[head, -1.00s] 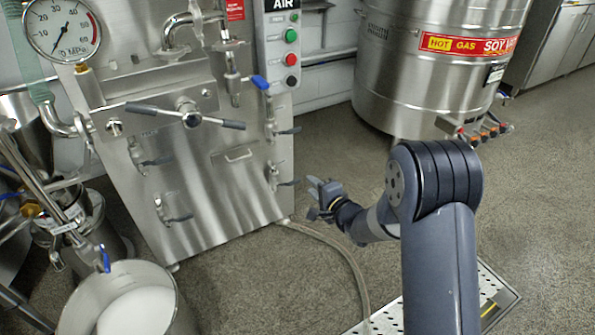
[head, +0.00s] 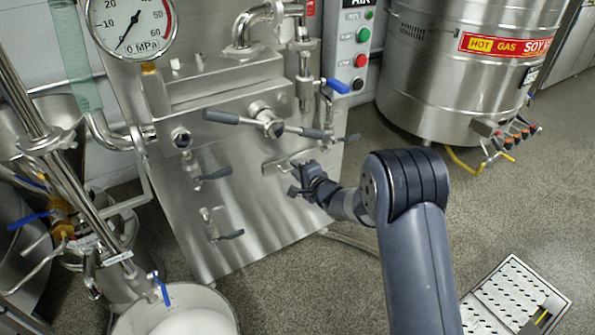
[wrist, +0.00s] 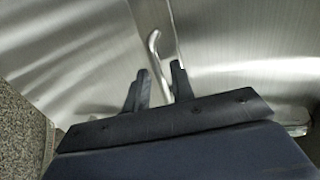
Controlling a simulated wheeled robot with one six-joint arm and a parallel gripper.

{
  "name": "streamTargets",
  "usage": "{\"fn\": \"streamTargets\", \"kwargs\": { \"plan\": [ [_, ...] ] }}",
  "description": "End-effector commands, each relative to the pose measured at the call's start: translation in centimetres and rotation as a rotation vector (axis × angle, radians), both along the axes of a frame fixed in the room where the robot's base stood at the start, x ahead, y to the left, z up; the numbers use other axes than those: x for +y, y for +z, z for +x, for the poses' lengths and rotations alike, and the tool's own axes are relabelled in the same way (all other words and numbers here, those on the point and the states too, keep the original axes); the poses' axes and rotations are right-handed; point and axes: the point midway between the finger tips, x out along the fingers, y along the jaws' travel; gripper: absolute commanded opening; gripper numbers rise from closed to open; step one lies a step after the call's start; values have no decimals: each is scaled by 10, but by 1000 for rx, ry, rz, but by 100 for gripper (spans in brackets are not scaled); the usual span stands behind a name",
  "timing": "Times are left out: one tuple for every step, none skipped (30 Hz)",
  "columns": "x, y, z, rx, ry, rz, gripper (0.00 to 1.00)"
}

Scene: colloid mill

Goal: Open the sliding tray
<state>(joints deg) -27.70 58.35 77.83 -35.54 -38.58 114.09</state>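The sliding tray shows as a steel front with a bar handle (head: 272,167) on the lower front panel of the machine in the head view. My gripper (head: 298,172) is at this handle and covers its right part. In the wrist view the curved handle bar (wrist: 154,45) runs down between the two fingers of my gripper (wrist: 158,82). The fingers stand apart, with a gap visible around the bar. I cannot tell whether either finger touches it. The tray front looks flush with the panel.
Lever valves (head: 212,176) stick out of the panel left of the handle, and a cross-handle (head: 268,124) sits above it. A steel bucket (head: 225,300) with white contents stands at the lower left. A steel tank (head: 430,100) stands at the back right.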

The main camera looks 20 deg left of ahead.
Motion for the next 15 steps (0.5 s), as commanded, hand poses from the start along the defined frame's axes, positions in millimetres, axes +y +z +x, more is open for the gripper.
{"fn": "streamTargets", "kwargs": {
  "plan": [
    [0, 0, 0, 0, 0, 0, 19],
    [0, 0, 0, 0, 0, 0, 17],
    [0, 0, 0, 0, 0, 0, 13],
    [0, 0, 0, 0, 0, 0, 11],
    [0, 0, 0, 0, 0, 0, 9],
    [0, 0, 0, 0, 0, 0, 5],
    [0, 0, 0, 0, 0, 0, 3],
    [0, 0, 0, 0, 0, 0, 0],
    [0, 0, 0, 0, 0, 0, 0],
    [0, 0, 0, 0, 0, 0, 0],
    [0, 0, 0, 0, 0, 0, 0],
    [0, 0, 0, 0, 0, 0, 0],
    [0, 0, 0, 0, 0, 0, 0],
    [0, 0, 0, 0, 0, 0, 0],
    [0, 0, 0, 0, 0, 0, 0]
  ]
}}
